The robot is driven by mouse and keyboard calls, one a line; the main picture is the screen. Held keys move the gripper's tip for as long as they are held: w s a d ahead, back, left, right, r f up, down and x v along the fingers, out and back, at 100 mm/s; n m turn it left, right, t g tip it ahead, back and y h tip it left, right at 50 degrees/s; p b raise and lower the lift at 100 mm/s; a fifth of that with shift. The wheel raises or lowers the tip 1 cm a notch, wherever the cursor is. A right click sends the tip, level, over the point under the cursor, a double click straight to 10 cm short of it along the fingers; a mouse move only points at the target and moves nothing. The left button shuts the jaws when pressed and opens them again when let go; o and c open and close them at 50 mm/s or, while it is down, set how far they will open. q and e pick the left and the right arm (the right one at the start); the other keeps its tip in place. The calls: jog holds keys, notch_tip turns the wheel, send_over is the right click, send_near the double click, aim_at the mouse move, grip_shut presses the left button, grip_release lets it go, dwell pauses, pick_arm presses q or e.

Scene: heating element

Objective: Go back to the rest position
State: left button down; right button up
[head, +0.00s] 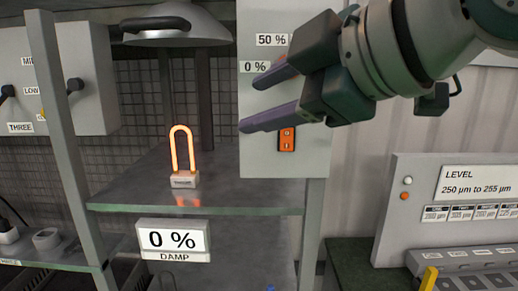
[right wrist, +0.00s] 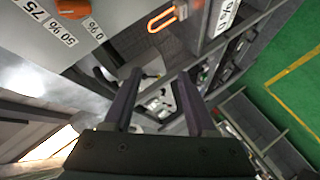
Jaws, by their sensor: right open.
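My right gripper (head: 258,100) is open and empty, with its two dark fingers apart and pointing left, in front of the grey control panel (head: 300,160). In the right wrist view my right gripper's fingers (right wrist: 158,100) are spread with nothing between them. The heating element (head: 182,150) glows orange as an upright loop on a small block on the shelf, left of my right gripper and apart from it. The glowing loop also shows near the top of the right wrist view (right wrist: 165,18). My left gripper is not in view.
A metal hood (head: 185,30) hangs over the shelf (head: 250,190). A "0 % DAMP" display (head: 173,240) is on the shelf front. A "LEVEL" panel (head: 450,215) stands at the lower right. A grey post (head: 65,130) stands at the left. The pale wall (head: 355,185) is clear.

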jog(key=s+d+f+m+g+h, duration=0.2)
jog(key=s+d+f+m, duration=0.3)
jog(key=f, duration=0.3)
jog(key=s+d+f+m+g+h, duration=0.1)
jog(key=s+d+f+m+h, duration=0.1)
jog(key=s+d+f+m, duration=0.35)
jog(key=s+d+f+m+g+h, duration=0.1)
jog(key=s+d+f+m, duration=0.1)
jog(key=s, duration=0.3)
jog(key=s+d+f+m+g+h, duration=0.1)
jog(key=s+d+f+m+h, duration=0.1)
jog(key=s, duration=0.4)
jog(key=s+d+f+m+g+h+p, duration=0.1)
jog(key=s+d+f+m+g, duration=0.1)
jog(key=s+f, duration=0.3)
jog(key=shift+s+d+f, duration=0.2)
jog(key=shift+d+f, duration=0.1)
jog(key=shift+d, duration=0.35)
